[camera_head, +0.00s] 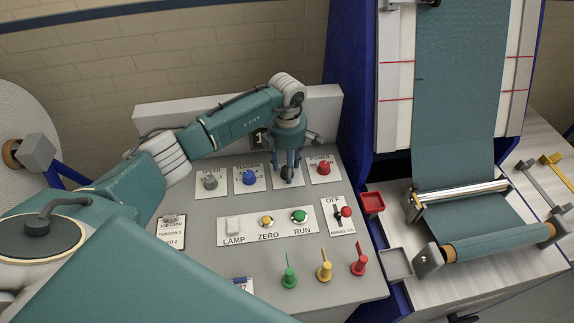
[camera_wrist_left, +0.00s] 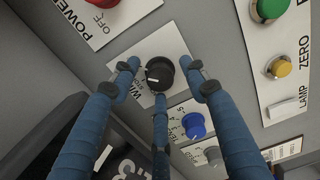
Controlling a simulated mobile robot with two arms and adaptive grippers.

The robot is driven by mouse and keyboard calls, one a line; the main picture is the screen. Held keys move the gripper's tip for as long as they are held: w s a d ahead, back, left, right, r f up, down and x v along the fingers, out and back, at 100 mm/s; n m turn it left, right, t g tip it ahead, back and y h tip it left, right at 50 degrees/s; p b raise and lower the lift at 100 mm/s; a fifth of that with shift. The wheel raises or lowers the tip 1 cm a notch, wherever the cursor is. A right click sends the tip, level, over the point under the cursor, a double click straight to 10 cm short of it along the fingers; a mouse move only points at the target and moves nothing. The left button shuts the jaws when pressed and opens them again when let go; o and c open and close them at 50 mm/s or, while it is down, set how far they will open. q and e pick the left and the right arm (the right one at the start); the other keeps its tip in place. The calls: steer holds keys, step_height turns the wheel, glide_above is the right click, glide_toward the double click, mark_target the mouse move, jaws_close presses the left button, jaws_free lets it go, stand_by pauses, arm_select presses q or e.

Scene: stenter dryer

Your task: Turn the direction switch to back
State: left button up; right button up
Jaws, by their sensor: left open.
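A black rotary knob with a white pointer mark (camera_wrist_left: 160,74) sits on a white label plate in the left wrist view; I take it for the direction switch. In the head view my left gripper (camera_head: 287,168) points down over this plate, between the blue and red knobs, and mostly hides the knob. My right gripper is in neither view.
Beside it are a grey knob (camera_head: 210,182), a blue knob (camera_head: 249,177) and a red power knob (camera_head: 323,168). In front are a lamp switch (camera_head: 233,225), yellow and green buttons (camera_head: 299,216) and a red-tipped lever (camera_head: 346,213). Green, yellow and red pegs (camera_head: 324,265) stand nearer.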

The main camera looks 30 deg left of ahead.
arm_select(q)
steer(key=shift+c, duration=1.3)
jaws_close()
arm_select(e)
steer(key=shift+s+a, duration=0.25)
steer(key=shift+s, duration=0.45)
